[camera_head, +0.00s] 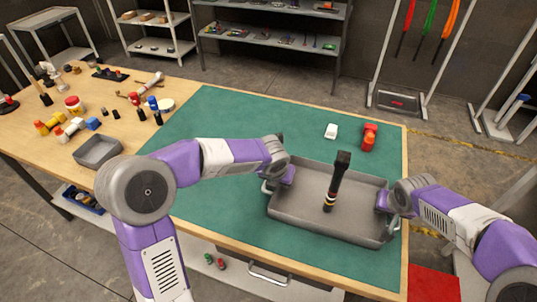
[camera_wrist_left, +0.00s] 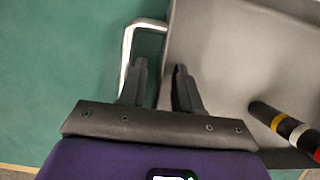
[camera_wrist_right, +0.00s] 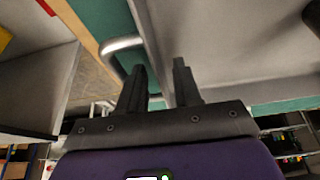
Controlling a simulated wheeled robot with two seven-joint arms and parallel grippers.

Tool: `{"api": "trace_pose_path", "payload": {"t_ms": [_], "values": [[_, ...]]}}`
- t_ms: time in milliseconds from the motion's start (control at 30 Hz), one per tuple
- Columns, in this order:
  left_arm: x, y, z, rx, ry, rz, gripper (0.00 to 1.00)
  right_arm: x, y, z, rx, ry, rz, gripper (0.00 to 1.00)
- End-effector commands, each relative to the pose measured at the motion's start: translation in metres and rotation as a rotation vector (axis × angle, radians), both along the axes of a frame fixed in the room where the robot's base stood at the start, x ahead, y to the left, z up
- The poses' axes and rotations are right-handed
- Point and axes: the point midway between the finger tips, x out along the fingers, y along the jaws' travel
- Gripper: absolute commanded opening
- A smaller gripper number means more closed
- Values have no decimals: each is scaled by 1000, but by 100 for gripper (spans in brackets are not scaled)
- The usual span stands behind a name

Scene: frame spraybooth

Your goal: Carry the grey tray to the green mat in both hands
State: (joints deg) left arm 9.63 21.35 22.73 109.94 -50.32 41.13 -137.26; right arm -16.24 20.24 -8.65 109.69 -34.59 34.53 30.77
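The grey tray (camera_head: 300,218) is over the front right part of the green mat (camera_head: 222,118); I cannot tell whether it touches it. A black tool (camera_head: 338,178) with coloured bands stands up from inside the tray. My left gripper (camera_head: 270,180) is at the tray's left end, its parted fingers (camera_wrist_left: 160,75) either side of the tray wall, beside the metal handle (camera_wrist_left: 128,50). My right gripper (camera_head: 388,210) is at the right end, its parted fingers (camera_wrist_right: 160,72) likewise astride the wall beside the other handle (camera_wrist_right: 118,45). Contact with the wall is unclear.
A small grey bin (camera_head: 97,150) and several loose parts are on the bare wood at left. The mat's middle left is clear. The table's right edge is close to the tray.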

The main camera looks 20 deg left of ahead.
Motion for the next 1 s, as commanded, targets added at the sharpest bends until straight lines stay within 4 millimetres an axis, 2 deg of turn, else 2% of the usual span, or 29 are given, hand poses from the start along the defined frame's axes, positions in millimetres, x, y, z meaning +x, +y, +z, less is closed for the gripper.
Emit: {"api": "trace_pose_path", "payload": {"t_ms": [167, 400, 600, 833, 1000], "values": [[-9, 0, 24, 0, -6, 2, 33, 0, 0, 0, 0, 0, 0, 33], [-29, 0, 72, 1, -6, 1, 33, 0, 0, 0, 0, 0, 0, 33], [-41, 0, 100, 0, -2, 2, 33, 0, 0, 0, 0, 0, 0, 33], [-45, 0, 109, 0, 1, 0, 33, -2, 0, 8, 1, -3, 0, 33], [-45, 0, 109, 0, 1, 0, 33, -14, 1, 36, 3, -6, 1, 33]]}}
